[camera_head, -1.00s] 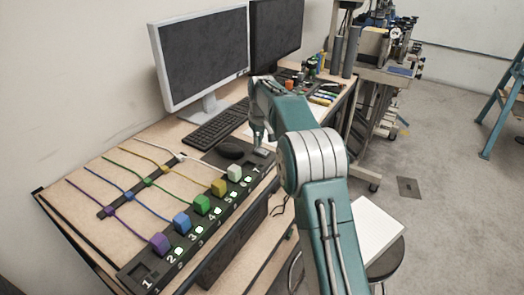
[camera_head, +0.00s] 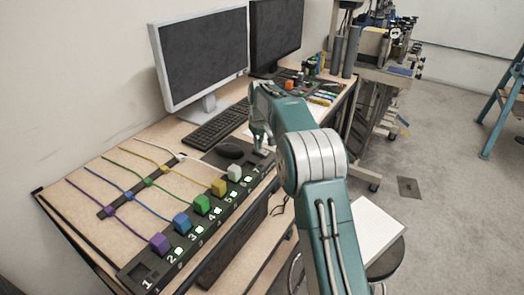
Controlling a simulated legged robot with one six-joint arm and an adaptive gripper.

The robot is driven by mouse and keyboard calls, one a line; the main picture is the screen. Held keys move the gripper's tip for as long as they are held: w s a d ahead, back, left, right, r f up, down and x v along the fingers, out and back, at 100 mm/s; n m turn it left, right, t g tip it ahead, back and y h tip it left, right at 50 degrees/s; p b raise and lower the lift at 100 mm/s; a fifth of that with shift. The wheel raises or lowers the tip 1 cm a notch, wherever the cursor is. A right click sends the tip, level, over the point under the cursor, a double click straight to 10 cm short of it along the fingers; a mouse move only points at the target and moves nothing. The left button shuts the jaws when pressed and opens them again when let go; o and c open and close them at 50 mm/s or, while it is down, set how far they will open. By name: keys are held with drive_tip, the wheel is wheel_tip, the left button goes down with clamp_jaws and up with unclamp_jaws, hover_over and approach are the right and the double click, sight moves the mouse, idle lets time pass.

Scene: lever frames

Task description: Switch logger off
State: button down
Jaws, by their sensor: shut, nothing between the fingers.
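A black power strip (camera_head: 133,274) with numbered positions runs along the front edge of the desk. Coloured plugs with cables sit in it: purple (camera_head: 160,243), blue (camera_head: 182,223), green (camera_head: 202,204), yellow (camera_head: 219,187) and white (camera_head: 234,172). Small lit switches (camera_head: 178,251) show beside the plugs. No label naming the logger is readable. My gripper (camera_head: 261,146) points down over the far end of the strip, beyond the white plug. It is shut and empty. My forearm and the gripper partly hide that end, and I cannot tell whether the fingertips touch anything.
A black mouse (camera_head: 230,150) and a keyboard (camera_head: 215,125) lie left of my gripper. Two monitors (camera_head: 200,62) stand behind them. A dark cable holder (camera_head: 110,210) crosses the cables. A stool (camera_head: 385,262) with paper stands right of my arm.

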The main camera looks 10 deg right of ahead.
drive_tip(key=shift+f, duration=0.15)
drive_tip(key=shift+r, duration=3.5)
